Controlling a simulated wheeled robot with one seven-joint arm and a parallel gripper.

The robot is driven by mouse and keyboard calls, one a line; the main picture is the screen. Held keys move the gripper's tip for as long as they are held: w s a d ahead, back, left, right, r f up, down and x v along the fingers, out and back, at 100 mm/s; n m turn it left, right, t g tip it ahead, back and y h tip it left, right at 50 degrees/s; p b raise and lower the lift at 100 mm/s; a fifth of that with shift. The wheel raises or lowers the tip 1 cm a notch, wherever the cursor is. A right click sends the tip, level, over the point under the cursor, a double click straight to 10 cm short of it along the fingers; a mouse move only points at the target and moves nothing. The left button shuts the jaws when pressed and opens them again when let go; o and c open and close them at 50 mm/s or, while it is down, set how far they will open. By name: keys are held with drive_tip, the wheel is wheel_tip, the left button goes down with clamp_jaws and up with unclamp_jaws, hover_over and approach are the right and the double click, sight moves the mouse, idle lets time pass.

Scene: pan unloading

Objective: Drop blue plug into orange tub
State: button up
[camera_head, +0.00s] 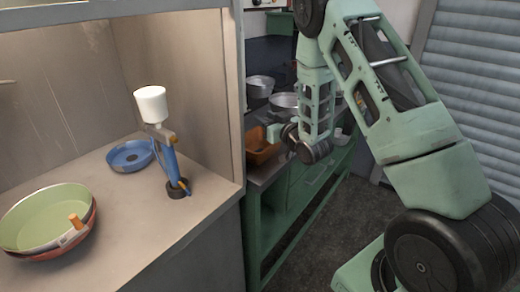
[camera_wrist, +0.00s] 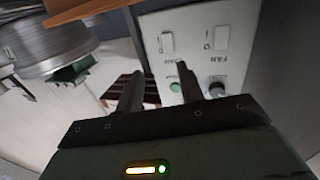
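The orange tub (camera_head: 258,147) stands on the green bench beyond the partition, partly hidden by the partition's edge. An orange-brown edge (camera_wrist: 85,11) shows at the top left of the wrist view, possibly the tub's rim. My gripper (camera_head: 273,133) is over the right side of the tub in the head view. In the wrist view my gripper (camera_wrist: 157,90) has its two dark fingers apart, and nothing shows held between them. No blue plug can be made out for certain. A blue upright piece (camera_head: 170,162) with a black base and a white cup stands on the left counter.
Metal pots (camera_head: 260,86) stand behind the tub. A switch panel (camera_wrist: 200,45) faces the fingers in the wrist view. On the left counter are a blue pan (camera_head: 130,155) and a green pan (camera_head: 45,215) with an orange-tipped handle. The counter's front is clear.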

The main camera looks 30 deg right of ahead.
drive_tip(key=s+p, duration=0.8)
drive_tip(key=s, duration=0.8)
drive_tip(key=shift+d, duration=0.35)
drive_tip(key=shift+s, duration=0.1)
